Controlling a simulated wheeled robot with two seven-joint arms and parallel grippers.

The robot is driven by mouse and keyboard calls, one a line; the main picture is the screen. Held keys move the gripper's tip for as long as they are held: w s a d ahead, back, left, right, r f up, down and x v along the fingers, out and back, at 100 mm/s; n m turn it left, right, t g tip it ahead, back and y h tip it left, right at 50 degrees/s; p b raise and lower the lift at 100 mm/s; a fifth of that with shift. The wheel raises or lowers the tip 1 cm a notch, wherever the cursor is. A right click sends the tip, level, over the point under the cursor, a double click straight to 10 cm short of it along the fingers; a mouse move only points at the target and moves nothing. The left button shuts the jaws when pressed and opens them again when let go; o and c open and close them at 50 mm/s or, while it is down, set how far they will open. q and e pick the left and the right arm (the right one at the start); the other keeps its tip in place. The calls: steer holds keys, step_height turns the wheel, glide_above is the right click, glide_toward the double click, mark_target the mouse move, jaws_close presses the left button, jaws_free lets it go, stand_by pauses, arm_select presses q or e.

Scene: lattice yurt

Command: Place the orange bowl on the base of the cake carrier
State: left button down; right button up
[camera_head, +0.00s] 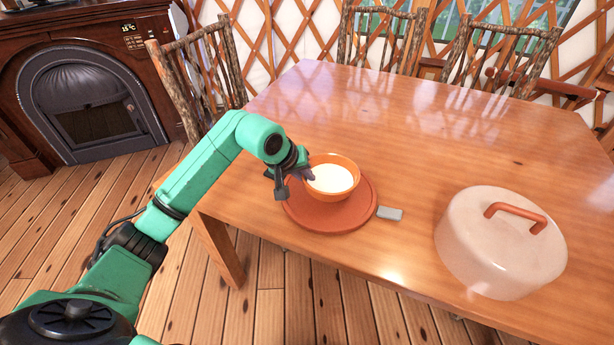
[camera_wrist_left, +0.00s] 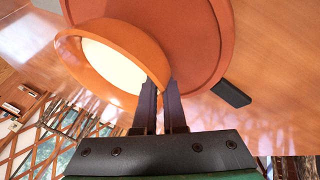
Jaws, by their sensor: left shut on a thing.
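The orange bowl (camera_head: 322,195), white inside, is upright over the back part of the round reddish-orange base of the cake carrier (camera_head: 340,222). I cannot tell whether the bowl touches the base or hangs just above it. My left gripper (camera_head: 304,173) is shut on the bowl's left rim. The left wrist view shows its two fingers (camera_wrist_left: 160,88) on the rim of the bowl (camera_wrist_left: 72,58), with the base (camera_wrist_left: 205,40) behind. My right gripper is in neither view.
The cake carrier's pale domed lid (camera_head: 490,255) with an orange handle (camera_head: 516,214) stands on the table to the right. A small grey block (camera_head: 390,213) lies by the base's right edge. The wooden table (camera_head: 420,120) is clear behind. Chairs stand around its far side.

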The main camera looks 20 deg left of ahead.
arm_select(q)
steer(key=c, duration=1)
jaws_free()
steer(key=shift+f, duration=0.1)
steer(key=shift+r, duration=0.3)
steer(key=v, duration=1.1)
steer(key=shift+s+r, duration=0.25)
steer(key=shift+r, duration=0.05)
steer(key=shift+a, duration=0.1)
